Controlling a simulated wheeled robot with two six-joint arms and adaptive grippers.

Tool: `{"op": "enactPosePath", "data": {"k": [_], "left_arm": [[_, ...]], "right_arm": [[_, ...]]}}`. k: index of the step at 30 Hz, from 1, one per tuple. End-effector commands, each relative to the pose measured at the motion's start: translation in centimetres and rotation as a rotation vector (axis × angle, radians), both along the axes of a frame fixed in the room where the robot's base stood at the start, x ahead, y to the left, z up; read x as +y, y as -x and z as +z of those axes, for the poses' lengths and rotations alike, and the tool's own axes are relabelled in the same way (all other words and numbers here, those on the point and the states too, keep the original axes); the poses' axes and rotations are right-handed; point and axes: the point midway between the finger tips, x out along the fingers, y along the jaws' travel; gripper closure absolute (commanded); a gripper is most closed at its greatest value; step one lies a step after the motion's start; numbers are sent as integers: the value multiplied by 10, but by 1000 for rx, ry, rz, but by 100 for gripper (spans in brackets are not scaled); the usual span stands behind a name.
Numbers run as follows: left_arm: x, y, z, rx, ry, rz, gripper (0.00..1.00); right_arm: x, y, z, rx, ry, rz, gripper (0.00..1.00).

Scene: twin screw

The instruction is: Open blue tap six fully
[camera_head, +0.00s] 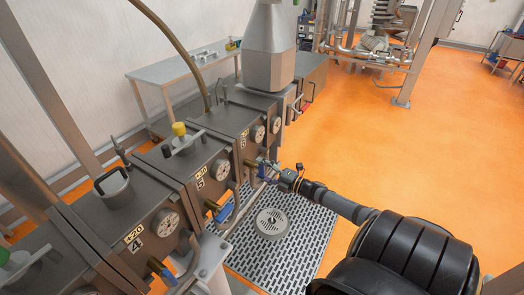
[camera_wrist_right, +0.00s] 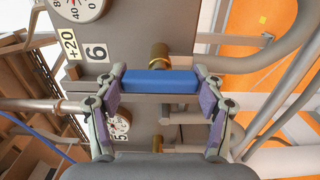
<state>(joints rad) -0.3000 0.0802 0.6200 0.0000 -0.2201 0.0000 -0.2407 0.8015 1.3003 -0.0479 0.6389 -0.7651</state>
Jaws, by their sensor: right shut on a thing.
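Blue tap six is a blue bar handle (camera_wrist_right: 160,82) on a brass fitting (camera_wrist_right: 159,56), under the panel marked 6 (camera_wrist_right: 96,53) in the right wrist view. The handle lies level across that picture. My right gripper (camera_wrist_right: 159,90) has one finger at each end of the handle and is shut on it. In the head view my right gripper (camera_head: 270,169) is at the front of the machine, below the panel marked 6, and mostly covers tap six. My left gripper is not in view.
Blue tap five (camera_head: 224,212) and blue tap four (camera_head: 168,276) are nearer along the same machine front. Pipes run below the taps. A floor grate (camera_head: 310,235) with a round drain cover (camera_head: 271,223) lies below. Open orange floor (camera_head: 420,150) is to the right.

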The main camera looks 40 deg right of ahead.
Motion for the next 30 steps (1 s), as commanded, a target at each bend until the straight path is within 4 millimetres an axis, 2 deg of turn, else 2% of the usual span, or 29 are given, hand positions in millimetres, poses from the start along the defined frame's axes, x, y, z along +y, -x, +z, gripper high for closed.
{"op": "enactPosePath", "data": {"k": [13,14,18,19,30], "left_arm": [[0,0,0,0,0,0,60],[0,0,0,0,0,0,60],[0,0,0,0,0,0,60],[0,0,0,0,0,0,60],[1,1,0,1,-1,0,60]], "right_arm": [[0,1,-2,0,12,0,62],[0,1,-2,0,12,0,30],[0,0,-1,0,11,0,11],[0,0,-1,0,11,0,8],[-1,3,-1,-1,10,1,8]]}}
